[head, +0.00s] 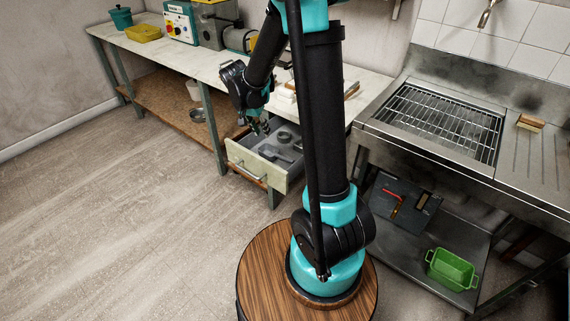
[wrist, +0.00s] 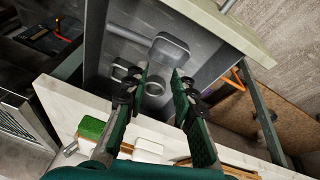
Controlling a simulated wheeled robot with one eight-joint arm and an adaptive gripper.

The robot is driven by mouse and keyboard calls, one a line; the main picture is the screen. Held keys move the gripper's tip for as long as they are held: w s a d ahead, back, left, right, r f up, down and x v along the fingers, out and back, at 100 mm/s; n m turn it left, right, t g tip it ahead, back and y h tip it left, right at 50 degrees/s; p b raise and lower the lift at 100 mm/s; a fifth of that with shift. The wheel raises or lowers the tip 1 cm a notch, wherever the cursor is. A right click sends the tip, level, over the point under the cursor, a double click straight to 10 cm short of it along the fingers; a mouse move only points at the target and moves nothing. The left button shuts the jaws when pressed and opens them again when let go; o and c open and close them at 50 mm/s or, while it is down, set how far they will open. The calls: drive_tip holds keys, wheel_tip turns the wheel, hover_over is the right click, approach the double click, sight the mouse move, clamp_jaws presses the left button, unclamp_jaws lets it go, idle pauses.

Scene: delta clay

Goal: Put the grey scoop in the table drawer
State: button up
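The table drawer (head: 272,177) is pulled open under the worktop; its cream front edge (wrist: 228,32) also shows in the wrist view. A grey piece with a squarish bowl and a straight handle, which looks like the grey scoop (wrist: 168,52), lies on the drawer floor in the wrist view. My gripper (head: 260,130) hangs over the drawer. In the wrist view my gripper (wrist: 161,78) has its fingers spread apart, with nothing held between them. The scoop appears beyond the fingertips. The head view is too small to tell the scoop from the other grey pieces.
A grey ring (wrist: 155,88) and other small grey pieces share the drawer. The worktop (head: 185,60) carries machines, a yellow tray (head: 143,33) and a teal pot (head: 121,18). A metal sink unit (head: 440,120) stands at the right. The floor at left is clear.

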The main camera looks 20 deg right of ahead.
drive_tip(key=s+d+n+t+y, duration=0.1)
drive_tip(key=s+n, duration=0.3)
drive_tip(key=s, duration=0.7)
drive_tip(key=s+d+n+t+y, duration=0.1)
drive_tip(key=s+d+n+y, duration=0.1)
drive_tip(key=s, duration=0.9)
drive_tip(key=shift+s+d+f+n, duration=0.2)
drive_tip(key=shift+s+d+n, duration=0.15)
drive_tip(key=shift+d+n, duration=0.55)
drive_tip(key=shift+c, duration=0.6)
